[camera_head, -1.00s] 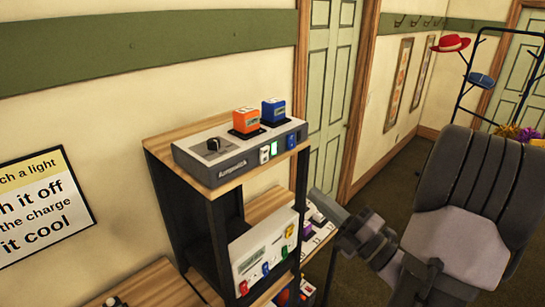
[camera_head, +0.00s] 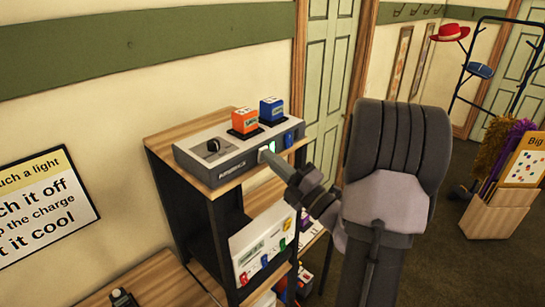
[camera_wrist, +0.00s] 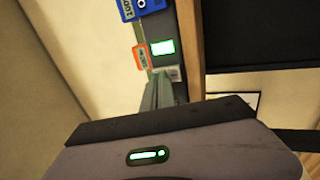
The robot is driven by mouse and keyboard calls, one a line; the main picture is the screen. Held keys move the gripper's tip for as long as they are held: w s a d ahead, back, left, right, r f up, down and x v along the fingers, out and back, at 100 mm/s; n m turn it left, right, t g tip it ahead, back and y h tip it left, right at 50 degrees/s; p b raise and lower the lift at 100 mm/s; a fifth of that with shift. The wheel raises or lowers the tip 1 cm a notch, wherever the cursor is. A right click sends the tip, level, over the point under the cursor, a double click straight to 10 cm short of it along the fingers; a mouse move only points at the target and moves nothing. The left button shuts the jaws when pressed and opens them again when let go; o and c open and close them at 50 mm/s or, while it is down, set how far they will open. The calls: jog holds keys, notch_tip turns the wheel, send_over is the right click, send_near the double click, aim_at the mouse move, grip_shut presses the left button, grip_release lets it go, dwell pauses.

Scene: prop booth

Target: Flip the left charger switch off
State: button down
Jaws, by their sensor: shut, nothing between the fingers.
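The charger (camera_head: 230,163) is a grey box on the top shelf, with a black knob (camera_head: 213,146) and orange (camera_head: 245,120) and blue (camera_head: 271,109) battery blocks on top. My gripper (camera_head: 267,155) is shut and empty, its tips at the left part of the switch row on the charger's front. They hide most of the left switch there; contact cannot be told.
A white unit with coloured switches (camera_head: 262,246) sits on the shelf below, under my arm. A sign (camera_head: 38,205) hangs on the wall at left. A hat stand (camera_head: 462,85) and a box (camera_head: 497,212) stand at right.

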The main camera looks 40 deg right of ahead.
jog(key=r+p, duration=0.1)
jog(key=p, duration=0.2)
jog(key=shift+w+r+g+p, duration=0.1)
jog(key=shift+r+g+p, duration=0.1)
jog(key=shift+g+p, duration=0.1)
jog(key=p, duration=0.3)
jog(key=shift+d+r+g+p, duration=0.1)
jog(key=shift+r+g+p, duration=0.05)
jog(key=shift+g+p, duration=0.2)
jog(key=shift+f, duration=0.2)
